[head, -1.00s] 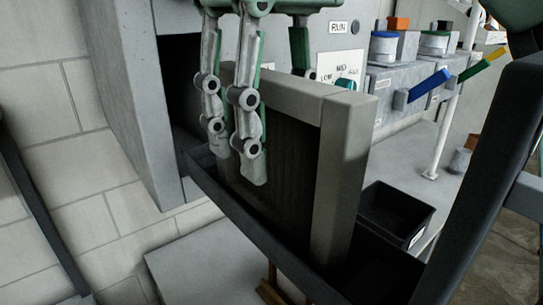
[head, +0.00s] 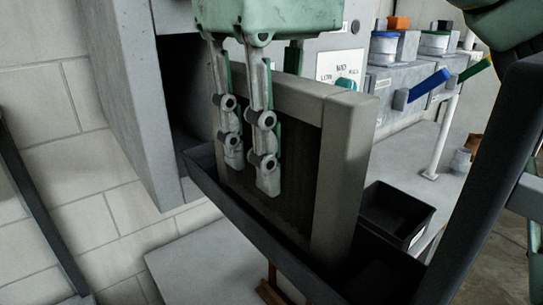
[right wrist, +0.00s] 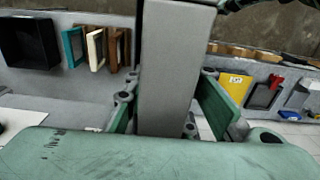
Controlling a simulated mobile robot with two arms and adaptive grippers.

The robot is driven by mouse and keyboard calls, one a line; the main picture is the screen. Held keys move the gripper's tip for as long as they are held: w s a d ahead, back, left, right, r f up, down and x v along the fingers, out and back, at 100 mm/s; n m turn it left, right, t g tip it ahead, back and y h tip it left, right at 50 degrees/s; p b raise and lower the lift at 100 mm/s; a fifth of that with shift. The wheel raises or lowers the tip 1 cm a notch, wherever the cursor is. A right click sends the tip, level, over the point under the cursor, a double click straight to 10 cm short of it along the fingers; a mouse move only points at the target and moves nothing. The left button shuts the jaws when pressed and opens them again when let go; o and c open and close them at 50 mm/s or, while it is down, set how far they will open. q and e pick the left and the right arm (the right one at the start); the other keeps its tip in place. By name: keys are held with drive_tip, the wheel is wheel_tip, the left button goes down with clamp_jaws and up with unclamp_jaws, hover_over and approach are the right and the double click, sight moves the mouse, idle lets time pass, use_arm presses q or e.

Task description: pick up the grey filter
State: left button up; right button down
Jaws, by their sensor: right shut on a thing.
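The grey filter (head: 342,165) is a thick square panel with a pale grey frame and a dark pleated face. It stands upright in a long black tray (head: 240,215) in the head view. My right gripper (head: 262,150) reaches down over its top edge and is shut on it. Two fingers lie against the near face, and another finger goes behind the top edge, its tip hidden. In the right wrist view the filter's grey edge (right wrist: 175,70) runs between the fingers. My left gripper is not in view.
A grey cabinet (head: 125,90) stands close at the left. A black bin (head: 395,212) sits right of the filter. Switch boxes with blue and green levers (head: 430,88) are at the back right. In the wrist view, small coloured frames (right wrist: 95,48) stand on a bench.

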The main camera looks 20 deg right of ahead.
drive_tip(key=shift+r, duration=0.15)
wheel_tip(320, 180, up, 8)
drive_tip(key=shift+s+a+r, duration=0.1)
drive_tip(key=shift+r, duration=0.75)
